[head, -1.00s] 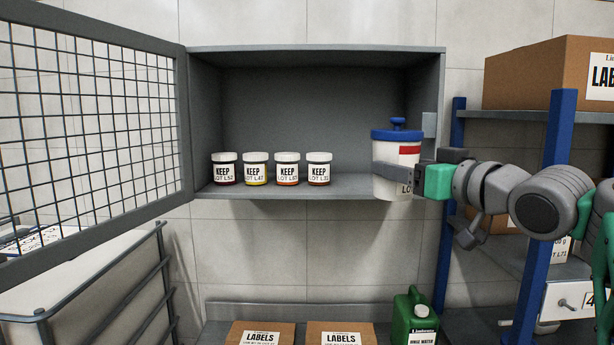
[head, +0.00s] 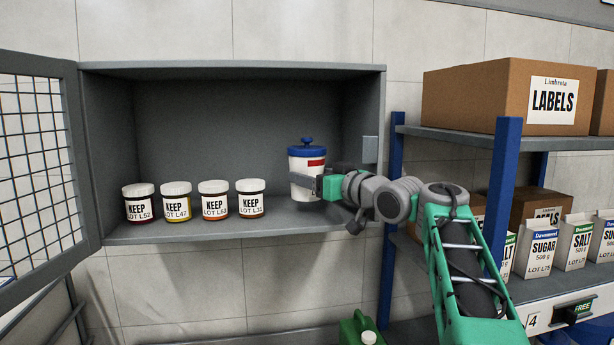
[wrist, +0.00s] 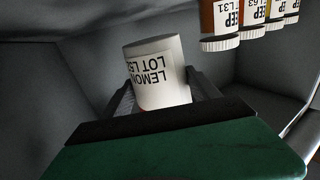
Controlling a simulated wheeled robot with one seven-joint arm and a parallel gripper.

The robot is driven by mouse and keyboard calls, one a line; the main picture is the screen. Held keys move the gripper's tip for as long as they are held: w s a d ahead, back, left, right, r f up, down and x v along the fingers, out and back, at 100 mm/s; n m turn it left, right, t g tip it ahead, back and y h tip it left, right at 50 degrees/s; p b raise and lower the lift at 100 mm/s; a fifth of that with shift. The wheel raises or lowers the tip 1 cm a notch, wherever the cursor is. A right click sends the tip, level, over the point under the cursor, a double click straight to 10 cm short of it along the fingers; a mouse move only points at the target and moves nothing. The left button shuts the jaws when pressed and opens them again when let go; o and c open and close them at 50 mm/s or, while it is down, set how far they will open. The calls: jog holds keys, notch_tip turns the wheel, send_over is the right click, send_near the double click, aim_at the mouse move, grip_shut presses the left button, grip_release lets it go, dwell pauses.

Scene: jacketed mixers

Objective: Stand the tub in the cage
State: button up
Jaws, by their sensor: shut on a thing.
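The tub (head: 305,164) is white with a blue knobbed lid and a red patch. It is upright inside the right part of the grey cage (head: 240,68), whose mesh door (head: 38,150) stands open at the left. My gripper (head: 308,184) reaches in from the right and is shut on the tub's lower body. In the wrist view the tub (wrist: 158,75) appears upside down between the fingers, with a label reading LEMON LOT. I cannot tell whether its base touches the cage floor.
Several KEEP jars (head: 213,200) stand in a row on the cage floor, left of the tub, with a gap between. A blue-post shelf (head: 504,170) with a LABELS box (head: 505,95) and SUGAR and SALT cartons stands at the right. A green can (head: 360,330) is below.

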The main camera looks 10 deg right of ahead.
jog(key=w+p, duration=0.1)
jog(key=w, duration=0.2)
jog(key=shift+w+r, duration=0.1)
jog(key=shift+w, duration=0.05)
notch_tip(320, 180, down, 3)
jog(key=shift+r+p, duration=0.1)
jog(key=shift+p, duration=0.4)
jog(key=shift+f, duration=0.55)
jog(key=o, duration=1.7)
jog(key=shift+s, duration=0.2)
jog(key=b+v, duration=0.5)
jog(key=v, duration=0.6)
jog(key=shift+d, duration=0.1)
jog(key=shift+s+d, duration=0.15)
jog(key=shift+s, duration=0.2)
